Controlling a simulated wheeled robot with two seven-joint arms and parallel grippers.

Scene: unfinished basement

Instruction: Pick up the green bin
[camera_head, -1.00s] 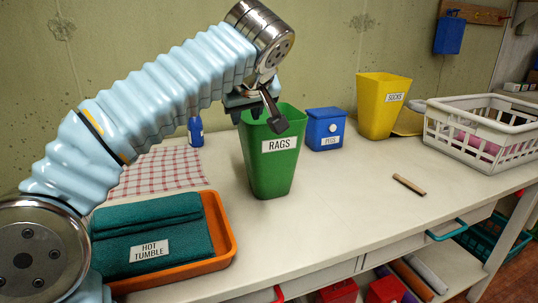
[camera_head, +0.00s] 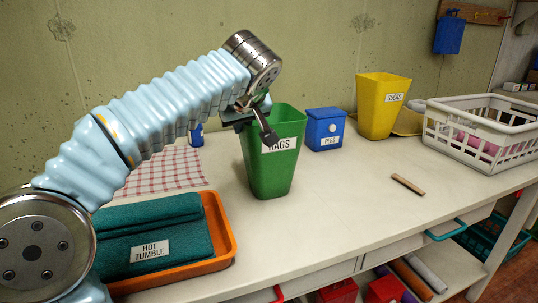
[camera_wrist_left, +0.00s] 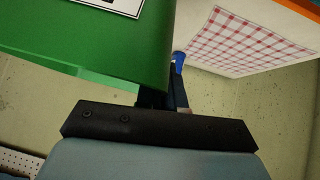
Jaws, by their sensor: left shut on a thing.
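The green bin (camera_head: 268,175), labelled RAGS, stands upright on the white worktop. My left gripper (camera_head: 262,121) is at the bin's upper left rim, with one dark finger in front of the top of its label. The gripper is shut on the bin's wall near the rim. In the left wrist view the green wall (camera_wrist_left: 120,45) fills the upper left, close to the dark gripper body. The far finger is mostly hidden. My right gripper is not in view.
A blue PEGS box (camera_head: 325,130) and a yellow SOCKS bin (camera_head: 380,108) stand right of the green bin. A white basket (camera_head: 480,148) is farther right. An orange tray (camera_head: 222,235) with teal towels lies front left.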

